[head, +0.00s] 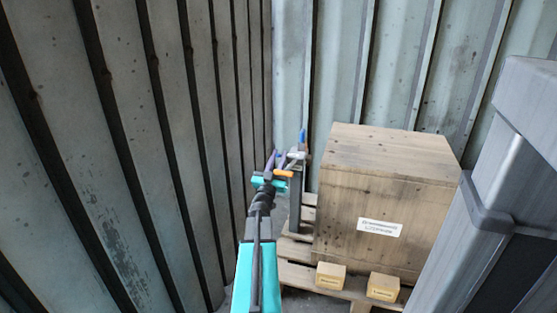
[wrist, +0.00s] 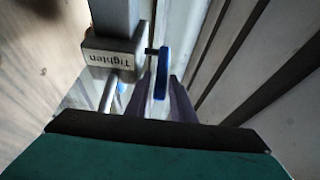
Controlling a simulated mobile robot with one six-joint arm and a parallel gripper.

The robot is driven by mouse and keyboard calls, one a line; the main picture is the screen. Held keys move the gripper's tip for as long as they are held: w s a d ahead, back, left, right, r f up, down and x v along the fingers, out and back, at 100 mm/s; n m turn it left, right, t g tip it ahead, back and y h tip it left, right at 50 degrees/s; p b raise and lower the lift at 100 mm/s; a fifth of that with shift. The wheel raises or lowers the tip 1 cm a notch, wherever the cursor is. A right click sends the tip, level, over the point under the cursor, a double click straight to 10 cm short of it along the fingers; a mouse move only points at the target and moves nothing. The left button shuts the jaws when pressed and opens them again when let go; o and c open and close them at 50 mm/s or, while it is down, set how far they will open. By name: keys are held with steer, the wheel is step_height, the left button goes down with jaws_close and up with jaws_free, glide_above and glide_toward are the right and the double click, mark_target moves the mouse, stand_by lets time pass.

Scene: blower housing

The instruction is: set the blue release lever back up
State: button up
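A blue lever (wrist: 162,75) shows in the wrist view as a flat paddle beside a grey metal block (wrist: 112,58). The lever's lower end appears between or just beyond the fingertips; contact is unclear. My gripper (head: 275,159) is beside the post in the head view.
A wooden crate (head: 385,185) sits on a pallet (head: 298,275) right of my gripper, with two small boxes in front. A corrugated wall (head: 150,150) runs close on the left. A metal rod (wrist: 108,92) is beside the block. An orange piece (head: 284,173) shows near my gripper.

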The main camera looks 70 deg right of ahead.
jaws_close()
stand_by(0.3)
